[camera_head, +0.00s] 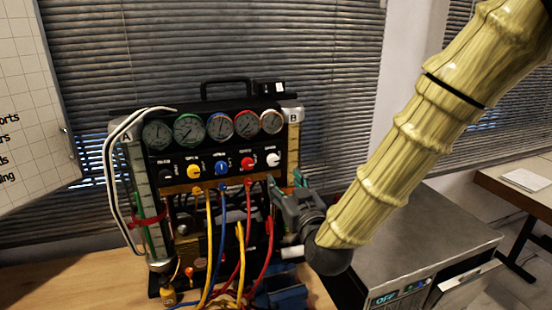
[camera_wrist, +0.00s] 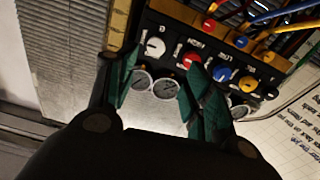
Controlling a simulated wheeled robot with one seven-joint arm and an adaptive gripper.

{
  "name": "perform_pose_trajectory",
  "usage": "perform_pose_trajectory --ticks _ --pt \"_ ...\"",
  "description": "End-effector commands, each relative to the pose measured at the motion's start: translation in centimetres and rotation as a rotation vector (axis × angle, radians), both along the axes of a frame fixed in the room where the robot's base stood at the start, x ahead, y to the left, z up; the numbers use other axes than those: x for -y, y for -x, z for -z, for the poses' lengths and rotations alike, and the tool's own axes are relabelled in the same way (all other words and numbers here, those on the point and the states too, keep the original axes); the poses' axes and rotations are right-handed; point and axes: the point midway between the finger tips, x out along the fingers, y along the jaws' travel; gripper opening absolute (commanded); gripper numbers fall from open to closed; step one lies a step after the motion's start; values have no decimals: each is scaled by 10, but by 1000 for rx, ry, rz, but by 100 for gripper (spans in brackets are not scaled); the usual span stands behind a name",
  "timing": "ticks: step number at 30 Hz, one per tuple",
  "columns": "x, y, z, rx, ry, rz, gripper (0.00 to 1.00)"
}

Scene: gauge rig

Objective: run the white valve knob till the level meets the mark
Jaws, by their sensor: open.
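The white valve knob (camera_head: 273,160) is at the right end of the knob row on the gauge panel; it also shows in the wrist view (camera_wrist: 155,47). My gripper (camera_head: 290,190) is in front of the panel's lower right, below the white knob in the head view. In the wrist view its green fingers are spread apart with nothing between them, and the knob appears just beyond the left fingertip. Tube A (camera_head: 140,185) stands at the panel's left, with a red band (camera_head: 149,219) around it and green showing low down. Tube B (camera_head: 294,150) stands at the right, partly hidden by my gripper.
Red (camera_head: 247,163), blue (camera_head: 221,167), yellow (camera_head: 194,171) and black knobs share the row, under several round gauges (camera_head: 220,126). Yellow, blue and red hoses (camera_head: 208,250) hang in front of the lower panel. A grey metal box (camera_head: 420,245) stands at the right.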

Motion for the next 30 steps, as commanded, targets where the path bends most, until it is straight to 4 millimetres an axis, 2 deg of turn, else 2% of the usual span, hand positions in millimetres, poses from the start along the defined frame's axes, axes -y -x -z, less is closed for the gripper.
perform_pose_trajectory --ticks 1,6,11,24,30 --pt "4 1 -5 -6 33 1 51" --pt "9 1 -6 -22 89 0 51" --pt "6 -9 -7 -24 92 0 51" --pt "-14 -69 -8 -23 90 0 51" --pt "-21 -91 -7 -23 90 0 51"
